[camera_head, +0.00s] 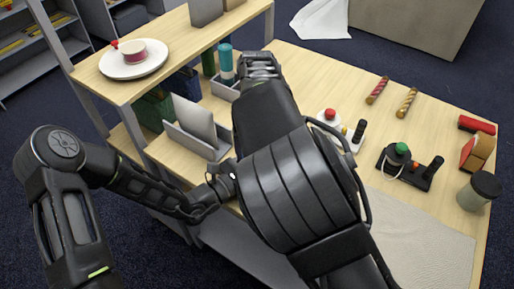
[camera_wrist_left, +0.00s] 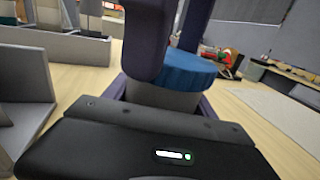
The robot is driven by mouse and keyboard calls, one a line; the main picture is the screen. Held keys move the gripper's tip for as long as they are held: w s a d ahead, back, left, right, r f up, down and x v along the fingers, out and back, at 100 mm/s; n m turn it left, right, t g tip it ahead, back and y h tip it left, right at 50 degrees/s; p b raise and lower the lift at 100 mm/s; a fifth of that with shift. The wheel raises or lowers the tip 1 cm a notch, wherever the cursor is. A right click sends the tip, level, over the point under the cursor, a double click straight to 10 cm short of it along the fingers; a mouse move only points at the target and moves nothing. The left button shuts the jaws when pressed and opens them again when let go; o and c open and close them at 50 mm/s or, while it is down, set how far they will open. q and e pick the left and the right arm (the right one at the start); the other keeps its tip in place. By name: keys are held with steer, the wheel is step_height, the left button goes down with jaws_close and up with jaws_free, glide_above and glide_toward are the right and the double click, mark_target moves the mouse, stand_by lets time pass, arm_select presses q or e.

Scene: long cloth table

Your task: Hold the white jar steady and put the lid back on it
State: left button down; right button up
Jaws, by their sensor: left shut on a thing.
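In the left wrist view the white jar (camera_wrist_left: 160,97) stands upright between the fingers of my left gripper (camera_wrist_left: 163,103), which is shut on its pale body. A round blue lid (camera_wrist_left: 190,68) is at the jar's top; whether it is fully seated I cannot tell. Dark upright finger-like parts, seemingly of my right gripper, are at the lid from above, one in front and one farther back. Whether they grip it is unclear. In the head view my large right arm crosses the middle and hides the jar; the left arm's end goes behind it.
A shelf unit with grey dividers (camera_head: 190,140) stands left of the work area. On its upper board is a plate (camera_head: 134,68) with a cup. To the right are a dark tool stand (camera_head: 408,170), a dark-lidded canister (camera_head: 472,197) and a pale mat (camera_head: 430,235).

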steer(key=o, duration=1.3)
steer(key=shift+r, duration=2.35)
steer(key=shift+c, duration=0.3)
